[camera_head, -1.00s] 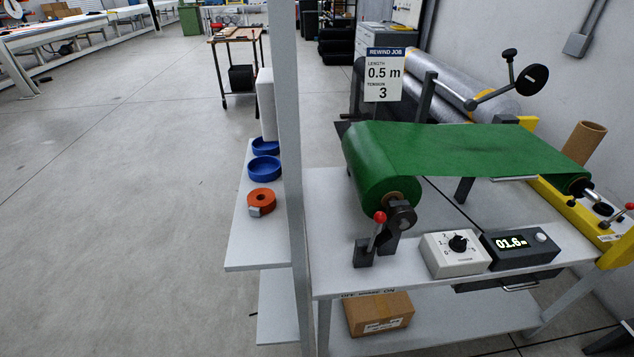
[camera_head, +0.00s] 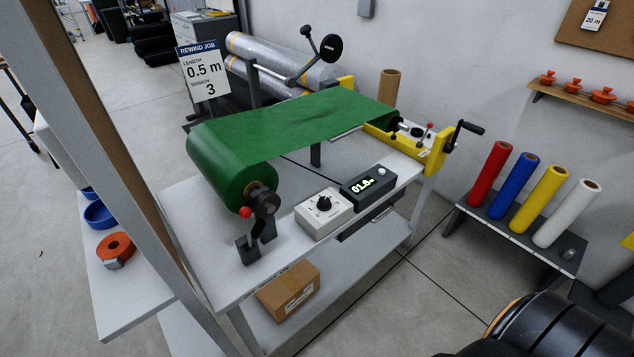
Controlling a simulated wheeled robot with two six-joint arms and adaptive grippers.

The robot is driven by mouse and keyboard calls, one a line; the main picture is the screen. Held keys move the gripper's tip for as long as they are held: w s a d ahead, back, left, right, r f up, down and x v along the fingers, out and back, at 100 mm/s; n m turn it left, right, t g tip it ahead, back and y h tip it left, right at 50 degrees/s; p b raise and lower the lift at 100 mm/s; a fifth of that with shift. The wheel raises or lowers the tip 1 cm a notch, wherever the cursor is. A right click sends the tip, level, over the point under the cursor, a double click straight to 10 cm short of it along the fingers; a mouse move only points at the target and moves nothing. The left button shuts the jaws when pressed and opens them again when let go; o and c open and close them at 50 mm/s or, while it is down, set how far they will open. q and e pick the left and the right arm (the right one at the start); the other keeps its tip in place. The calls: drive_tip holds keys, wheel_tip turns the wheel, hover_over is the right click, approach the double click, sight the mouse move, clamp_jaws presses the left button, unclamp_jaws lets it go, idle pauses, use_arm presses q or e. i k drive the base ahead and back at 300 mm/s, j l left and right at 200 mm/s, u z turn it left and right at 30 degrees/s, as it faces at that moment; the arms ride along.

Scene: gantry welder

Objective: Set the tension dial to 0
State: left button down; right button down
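The tension dial is a black knob (camera_head: 324,203) on a white box (camera_head: 311,221) at the front of the rewind bench. Its pointer setting is too small to read surely. To its right is a dark counter box with a lit display (camera_head: 361,188) and a pale button. A sign (camera_head: 203,72) reads "REWIND JOB", length 0.5 m, tension 3. Green film runs from a large roll (camera_head: 224,165) across the bench to a yellow-framed winder (camera_head: 432,150). Neither of my grippers is in view.
A cardboard box (camera_head: 288,292) sits on the bench's lower shelf. A grey post (camera_head: 125,140) stands at the left, beside a shelf with an orange tape roll (camera_head: 115,247). A low rack (camera_head: 520,236) with coloured rolls stands right. Open floor lies between rack and bench.

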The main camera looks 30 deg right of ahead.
sight(324, 203)
drive_tip(key=z, duration=0.9)
